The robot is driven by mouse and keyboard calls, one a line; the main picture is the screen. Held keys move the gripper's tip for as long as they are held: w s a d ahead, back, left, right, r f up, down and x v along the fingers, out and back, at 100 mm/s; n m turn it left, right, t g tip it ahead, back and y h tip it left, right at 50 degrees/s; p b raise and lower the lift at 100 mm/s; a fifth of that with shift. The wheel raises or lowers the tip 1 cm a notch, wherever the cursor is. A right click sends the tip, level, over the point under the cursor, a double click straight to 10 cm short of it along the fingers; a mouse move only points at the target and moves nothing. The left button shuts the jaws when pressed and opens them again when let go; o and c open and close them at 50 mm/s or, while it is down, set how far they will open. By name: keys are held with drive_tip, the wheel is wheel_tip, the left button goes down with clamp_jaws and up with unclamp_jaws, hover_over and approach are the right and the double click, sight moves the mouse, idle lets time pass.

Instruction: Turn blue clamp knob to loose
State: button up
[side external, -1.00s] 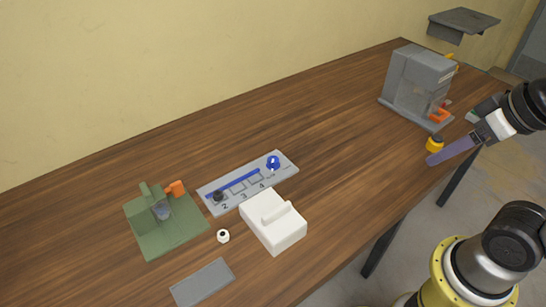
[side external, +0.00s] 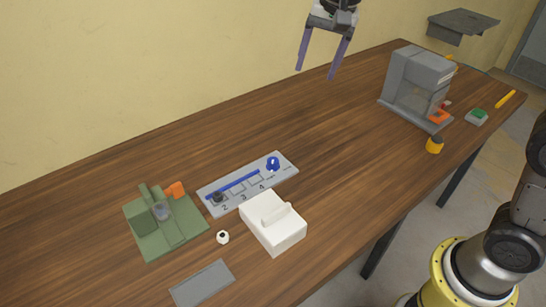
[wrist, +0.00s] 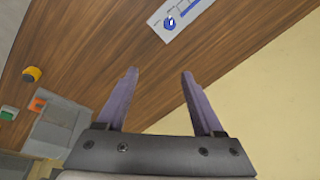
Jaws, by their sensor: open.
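The blue clamp knob (side external: 273,162) stands at the right end of a grey panel (side external: 206,204) on the wooden table. A long blue bar (side external: 233,186) runs along the panel, with numbered places beside it and a black piece near its left end. The knob and part of the panel also show at the top of the wrist view, the knob at its edge (wrist: 170,22). The small lettering by the knob is too small to read. My gripper (side external: 316,74) is open and empty, high above the back of the table, up and right of the knob and well apart from it.
A white box with a handle (side external: 273,233) stands just in front of the panel. A green fixture (side external: 165,238) with an orange part is left of it. A small white cylinder (side external: 223,237) and grey plate (side external: 202,284) lie in front. A grey machine (side external: 416,88) stands right.

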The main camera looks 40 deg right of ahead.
drive_tip(key=w+a+f+g, duration=0.2)
drive_tip(key=w+a+f, duration=0.2)
drive_tip(key=w+f, duration=0.4)
approach(273, 160)
drive_tip(key=shift+n+g, duration=0.3)
drive_tip(key=shift+g, duration=0.1)
drive_tip(key=f, duration=0.9)
drive_tip(key=shift+w+a, duration=0.15)
drive_tip(key=shift+w, duration=0.2)
clamp_jaws()
